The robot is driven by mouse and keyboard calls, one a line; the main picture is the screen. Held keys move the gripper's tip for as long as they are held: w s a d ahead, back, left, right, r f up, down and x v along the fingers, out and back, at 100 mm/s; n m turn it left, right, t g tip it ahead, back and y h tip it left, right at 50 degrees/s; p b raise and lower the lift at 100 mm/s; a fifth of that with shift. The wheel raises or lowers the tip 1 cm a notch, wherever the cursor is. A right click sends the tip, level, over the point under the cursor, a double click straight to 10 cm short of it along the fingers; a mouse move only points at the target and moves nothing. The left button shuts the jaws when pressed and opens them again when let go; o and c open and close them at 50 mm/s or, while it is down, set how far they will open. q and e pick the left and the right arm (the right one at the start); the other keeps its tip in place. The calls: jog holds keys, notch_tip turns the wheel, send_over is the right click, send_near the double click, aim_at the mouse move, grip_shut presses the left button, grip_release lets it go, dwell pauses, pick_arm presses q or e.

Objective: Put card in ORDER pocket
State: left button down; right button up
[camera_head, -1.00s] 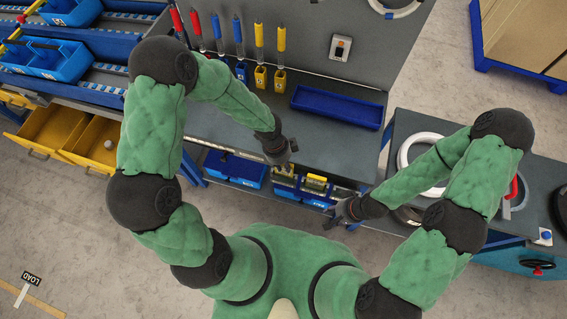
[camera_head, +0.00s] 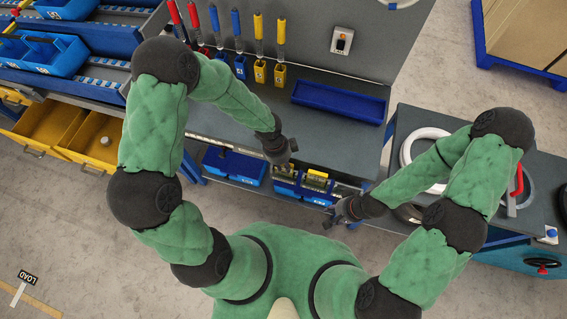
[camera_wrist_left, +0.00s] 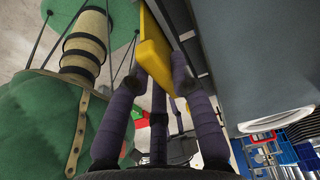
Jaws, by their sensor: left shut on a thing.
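My left gripper (camera_head: 289,150) is above the front edge of the grey workbench in the head view. No pocket marked ORDER can be made out in either view.
Blue bins (camera_head: 235,168) sit below the bench's front edge, several with dark and yellow contents. A long blue tray (camera_head: 338,101) lies on the bench. Coloured screwdrivers (camera_head: 237,35) line the back panel. Open yellow drawers (camera_head: 88,140) stand at left, a side table with rings (camera_head: 424,150) at right.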

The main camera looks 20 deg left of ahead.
dwell(0.3)
pick_arm(q)
jog(key=c, duration=1)
grip_release()
jog(key=shift+r, duration=0.1)
jog(key=r+p, duration=0.2)
jog(key=r, duration=0.4)
jog(key=a+r+p, duration=0.1)
jog(key=r+p, duration=0.1)
jog(key=r, duration=0.4)
jog(key=a+r+p, duration=0.1)
jog(key=r+p, duration=0.1)
jog(key=r, duration=0.4)
jog(key=shift+a+r, duration=0.15)
jog(key=shift+r, duration=0.2)
